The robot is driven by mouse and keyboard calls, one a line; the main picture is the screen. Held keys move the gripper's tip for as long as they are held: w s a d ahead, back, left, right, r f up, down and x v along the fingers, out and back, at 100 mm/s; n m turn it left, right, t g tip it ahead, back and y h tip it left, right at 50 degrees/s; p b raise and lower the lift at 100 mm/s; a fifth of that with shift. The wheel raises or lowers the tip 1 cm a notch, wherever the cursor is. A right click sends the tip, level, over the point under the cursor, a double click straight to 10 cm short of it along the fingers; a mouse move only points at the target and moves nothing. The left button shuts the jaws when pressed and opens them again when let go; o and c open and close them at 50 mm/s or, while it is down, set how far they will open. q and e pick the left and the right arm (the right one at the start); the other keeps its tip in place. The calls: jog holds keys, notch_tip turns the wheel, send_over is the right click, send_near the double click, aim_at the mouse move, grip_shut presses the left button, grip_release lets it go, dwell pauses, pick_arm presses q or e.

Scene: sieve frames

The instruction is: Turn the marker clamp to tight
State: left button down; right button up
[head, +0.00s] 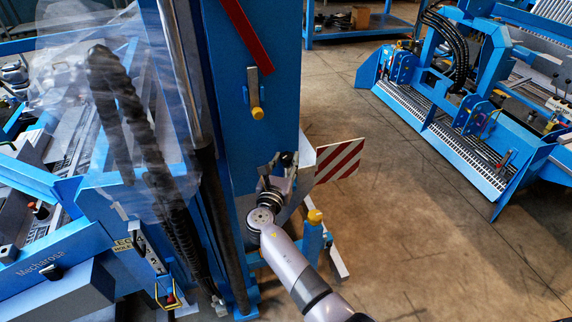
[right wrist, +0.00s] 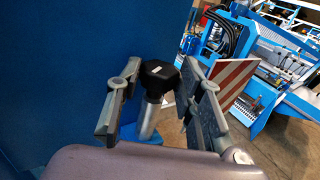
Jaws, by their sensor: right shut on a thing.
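The marker clamp has a black knob (right wrist: 158,75) on a grey metal stem (right wrist: 148,118), in the middle of the right wrist view. My right gripper (right wrist: 160,95) has its two grey fingers on either side of the knob and is shut on it. In the head view my right gripper (head: 283,168) is at the lower part of the blue upright and mostly hides the clamp. The red-and-white striped marker board (head: 340,161) stands just right of it, and also shows in the right wrist view (right wrist: 232,78). My left gripper is not in view. The clamp's tightness cannot be seen.
The tall blue upright (head: 252,95) carries a yellow-tipped lever (head: 256,108) above my gripper. A yellow-capped blue post (head: 314,218) stands close to my right arm. Blue machinery (head: 60,245) fills the left. The concrete floor (head: 430,220) is open to the right.

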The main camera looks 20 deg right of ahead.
dwell(0.3)
jog(key=o, duration=1.2)
jog(key=shift+c, duration=0.2)
